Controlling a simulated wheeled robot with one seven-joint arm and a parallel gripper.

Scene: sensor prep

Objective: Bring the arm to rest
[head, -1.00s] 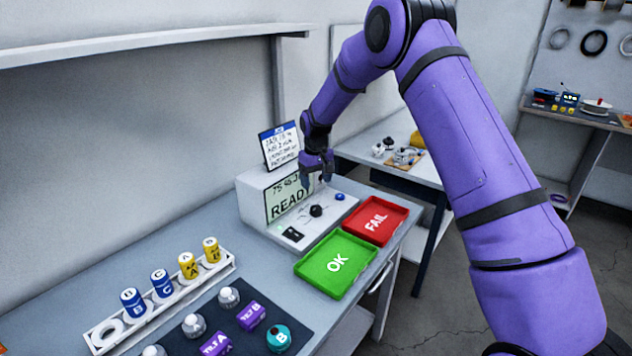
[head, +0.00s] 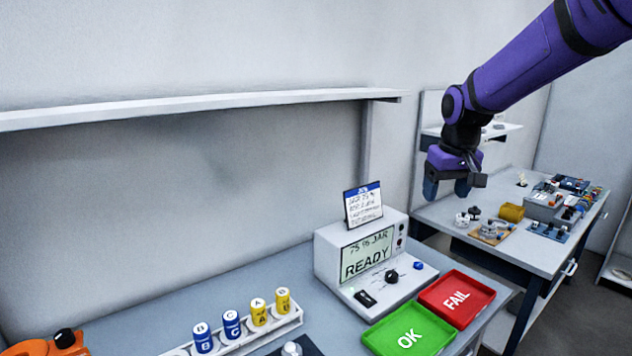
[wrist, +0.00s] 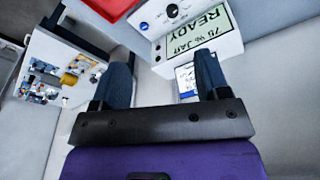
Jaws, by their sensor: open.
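My gripper (head: 447,190) hangs at the end of my purple arm, to the upper right of the tester in the head view. Its two dark fingers point down and stand apart, with nothing between them. In the wrist view my gripper (wrist: 163,80) also shows its fingers spread and empty. The tester (head: 375,262), a white box whose screen reads READY, stands on the bench below and left of my gripper. It also shows in the wrist view (wrist: 228,50), upside down. My gripper touches nothing that I can see.
A green OK tray (head: 409,332) and a red FAIL tray (head: 457,298) lie in front of the tester. A rack (head: 290,322) holds blue and yellow cylinders. A shelf (head: 200,108) runs along the wall. A second bench (head: 520,245) with parts stands at the right.

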